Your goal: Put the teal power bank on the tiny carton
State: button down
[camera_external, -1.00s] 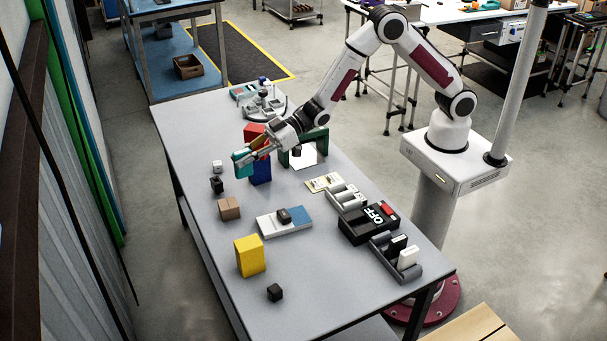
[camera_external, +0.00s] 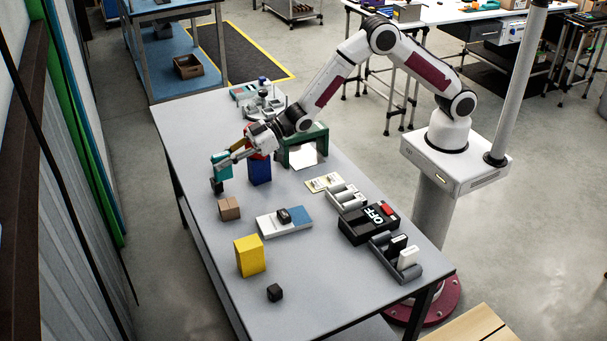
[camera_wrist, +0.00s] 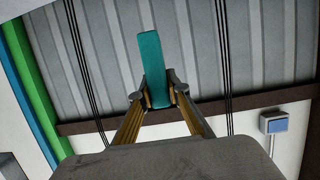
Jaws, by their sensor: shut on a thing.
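The teal power bank (camera_external: 221,167) is held in my gripper (camera_external: 234,157), above the far left part of the grey table. In the wrist view the power bank (camera_wrist: 150,60) stands out beyond the two fingertips of my gripper (camera_wrist: 159,94), which pinch its near end. A small brown carton (camera_external: 229,209), the smallest one I can make out, sits on the table below and slightly right of the power bank, apart from it. The wrist view does not show the carton.
A small black object (camera_external: 217,187) stands just below the power bank in the picture. A blue carton (camera_external: 260,171) is to the right, beside a green arch (camera_external: 302,143). A yellow carton (camera_external: 249,256) and a white-blue box (camera_external: 285,222) stand nearer. The table's front left is mostly clear.

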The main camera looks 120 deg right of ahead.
aim_at(224, 177)
jog(key=shift+f, duration=3.05)
jog(key=shift+f, duration=0.1)
jog(key=shift+f, duration=1.8)
jog(key=shift+f, duration=0.1)
jog(key=c, duration=1.9)
grip_release()
jog(key=shift+s, duration=0.1)
